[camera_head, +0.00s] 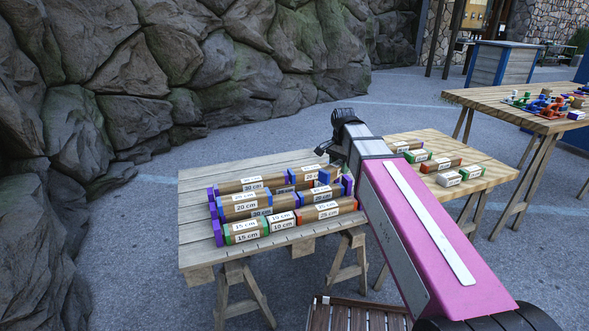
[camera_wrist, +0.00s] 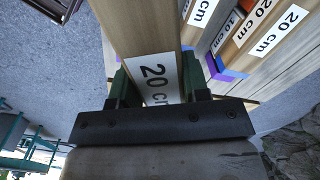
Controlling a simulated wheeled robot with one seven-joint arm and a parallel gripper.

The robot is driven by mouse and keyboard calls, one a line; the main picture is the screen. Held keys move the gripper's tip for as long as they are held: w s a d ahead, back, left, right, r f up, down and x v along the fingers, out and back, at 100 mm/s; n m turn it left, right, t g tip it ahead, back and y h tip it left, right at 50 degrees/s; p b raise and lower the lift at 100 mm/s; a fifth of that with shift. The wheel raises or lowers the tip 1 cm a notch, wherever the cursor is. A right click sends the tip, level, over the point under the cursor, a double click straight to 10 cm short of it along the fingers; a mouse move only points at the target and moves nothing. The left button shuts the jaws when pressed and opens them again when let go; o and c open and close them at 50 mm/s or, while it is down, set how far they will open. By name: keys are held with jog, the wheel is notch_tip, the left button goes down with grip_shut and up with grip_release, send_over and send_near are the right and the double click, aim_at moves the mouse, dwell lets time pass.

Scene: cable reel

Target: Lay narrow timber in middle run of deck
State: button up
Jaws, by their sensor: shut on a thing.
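My gripper (camera_wrist: 156,86) is shut on a brown timber (camera_wrist: 143,35) with a white 20 cm label. In the wrist view this timber runs away from the jaws, beside other labelled timbers (camera_wrist: 262,42). A purple end piece (camera_wrist: 228,74) shows right of the jaws. In the head view the deck (camera_head: 195,240) is a slatted table with three rows of labelled timbers between purple end pieces. The middle run holds a blue-ended 20 cm timber (camera_head: 243,204) at left. My arm hides the jaws in the head view; I cannot tell whether the held timber touches the deck.
The front run holds a green-ended 15 cm timber (camera_head: 244,230) and others. A second wooden table (camera_head: 490,165) at right carries several loose timbers (camera_head: 441,163). A further table (camera_head: 480,98) holds coloured items. Rock wall (camera_head: 190,70) stands behind; paving is open between.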

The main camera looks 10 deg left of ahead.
aim_at(296, 195)
jog(key=s+a+f+m, duration=0.2)
jog(key=a+m, duration=0.3)
jog(key=a, duration=1)
jog(key=shift+a+f, duration=0.2)
jog(key=shift+f, duration=3.6)
jog(key=shift+f, duration=0.25)
jog(key=o, duration=1.1)
notch_tip(296, 195, up, 11)
jog(key=shift+f, duration=0.15)
